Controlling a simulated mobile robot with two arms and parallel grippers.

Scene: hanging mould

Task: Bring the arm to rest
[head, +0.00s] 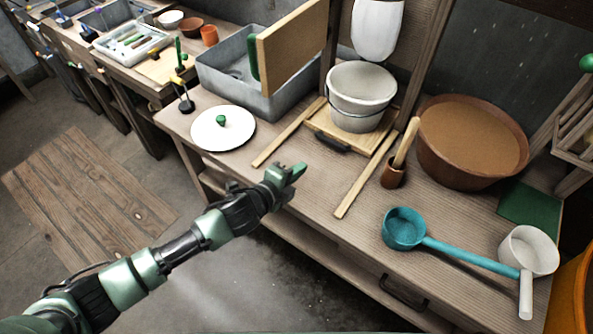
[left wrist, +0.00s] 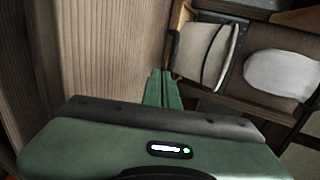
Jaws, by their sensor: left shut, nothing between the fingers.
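My left arm comes in from the lower left of the head view. Its green gripper (head: 294,172) is shut and empty, over the front edge of the wooden workbench (head: 300,215), between the white round lid and the right wooden rail. In the left wrist view the gripper's two green fingers (left wrist: 163,88) are together with nothing between them. The bench top fills the left of that view, and the white bucket (left wrist: 205,55) shows beyond the fingers. My right gripper is in neither view.
A white bucket (head: 358,97) stands on a small board between two wooden rails, under a hanging white mould (head: 377,30). A white lid (head: 223,128) lies left. A teal ladle (head: 405,229), white ladle (head: 528,250) and brown tub (head: 470,145) stand right. Floor before the bench is free.

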